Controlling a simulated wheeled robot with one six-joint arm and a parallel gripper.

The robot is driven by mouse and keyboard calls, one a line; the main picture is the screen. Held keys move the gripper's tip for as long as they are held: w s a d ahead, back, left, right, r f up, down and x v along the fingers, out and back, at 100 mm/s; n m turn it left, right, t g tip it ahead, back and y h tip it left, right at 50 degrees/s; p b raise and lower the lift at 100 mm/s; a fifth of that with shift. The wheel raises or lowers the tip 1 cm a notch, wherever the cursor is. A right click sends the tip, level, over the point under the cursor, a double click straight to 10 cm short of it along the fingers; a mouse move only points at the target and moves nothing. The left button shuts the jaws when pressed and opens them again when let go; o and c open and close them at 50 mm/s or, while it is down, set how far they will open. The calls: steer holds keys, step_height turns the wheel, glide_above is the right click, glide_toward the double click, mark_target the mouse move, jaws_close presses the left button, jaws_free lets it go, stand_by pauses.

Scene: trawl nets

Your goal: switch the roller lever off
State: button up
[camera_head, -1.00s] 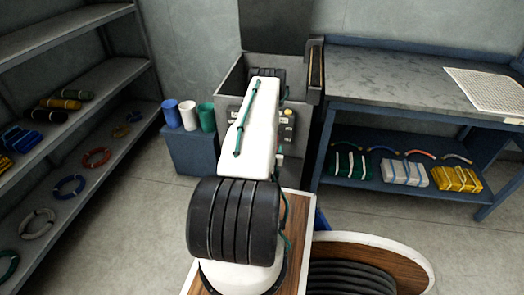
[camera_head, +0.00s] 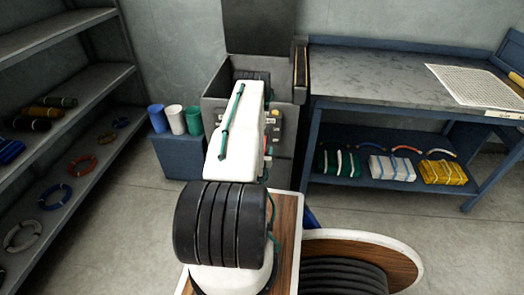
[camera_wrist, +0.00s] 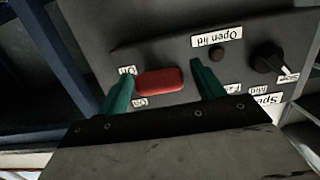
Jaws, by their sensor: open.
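The roller lever is a red, rounded bar (camera_wrist: 160,81) on a dark control panel in the wrist view. Small labels reading Off and On sit at its left end, Off above and On below. Which way the lever is set I cannot tell. My gripper (camera_wrist: 162,70) is open, with one green finger on each side of the lever. Whether either finger touches it is unclear.
A blue workbench (camera_head: 380,75) stands right of the machine. A blue box with cups (camera_head: 180,158) and a shelf rack (camera_head: 75,125) stand left.

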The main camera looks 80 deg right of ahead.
steer(key=a+r, duration=0.1)
steer(key=a, duration=0.6)
steer(key=shift+s, duration=0.15)
steer(key=shift+a+f, duration=0.1)
